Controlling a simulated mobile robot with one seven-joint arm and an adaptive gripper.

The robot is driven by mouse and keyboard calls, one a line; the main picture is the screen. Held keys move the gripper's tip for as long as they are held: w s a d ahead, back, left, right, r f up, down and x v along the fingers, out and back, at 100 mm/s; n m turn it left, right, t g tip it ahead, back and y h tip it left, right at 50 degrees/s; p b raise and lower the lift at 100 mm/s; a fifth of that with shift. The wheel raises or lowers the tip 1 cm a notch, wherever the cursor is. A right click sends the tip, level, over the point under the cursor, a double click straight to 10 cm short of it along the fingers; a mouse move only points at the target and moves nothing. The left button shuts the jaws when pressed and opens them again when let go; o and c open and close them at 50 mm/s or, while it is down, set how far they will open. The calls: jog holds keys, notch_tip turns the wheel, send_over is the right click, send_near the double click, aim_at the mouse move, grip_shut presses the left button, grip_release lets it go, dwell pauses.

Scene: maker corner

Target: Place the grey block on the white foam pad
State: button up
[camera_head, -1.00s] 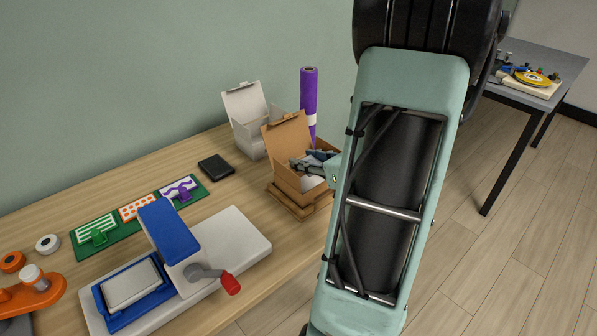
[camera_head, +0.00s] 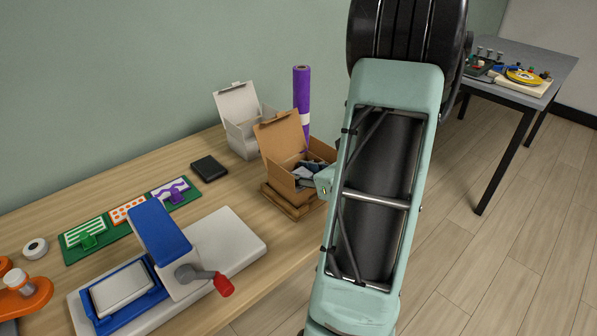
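My gripper (camera_head: 309,170) is at the mouth of an open brown cardboard box (camera_head: 277,143), with its fingers down inside. My arm covers part of it, and its fingers are too small and hidden to tell whether they are open or shut. Something pale (camera_head: 301,173) shows in the box by the fingers; I cannot tell whether it is the white foam pad. I cannot make out a grey block at the gripper. A light grey, rounded slab (camera_head: 122,290) lies in the blue tray of a press at the front left; I cannot tell whether it is a loose block.
The press (camera_head: 228,243) has a red-tipped crank. Behind the brown box stand a white open box (camera_head: 238,106) and a purple roll (camera_head: 301,88). A black flat case (camera_head: 209,169) and a green board (camera_head: 75,252) lie leftward. Another table (camera_head: 530,62) stands far right.

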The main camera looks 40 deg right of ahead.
jog(key=shift+o, duration=0.9)
jog(key=shift+r, duration=0.2)
jog(key=shift+s+d+r+p, duration=0.1)
jog(key=shift+s+r+p, duration=0.1)
jog(key=shift+s+p, duration=0.1)
jog(key=a+p+v, duration=0.1)
jog(key=v, duration=1)
jog(key=shift+s+d+p, duration=0.2)
jog(key=shift+d+p, duration=0.2)
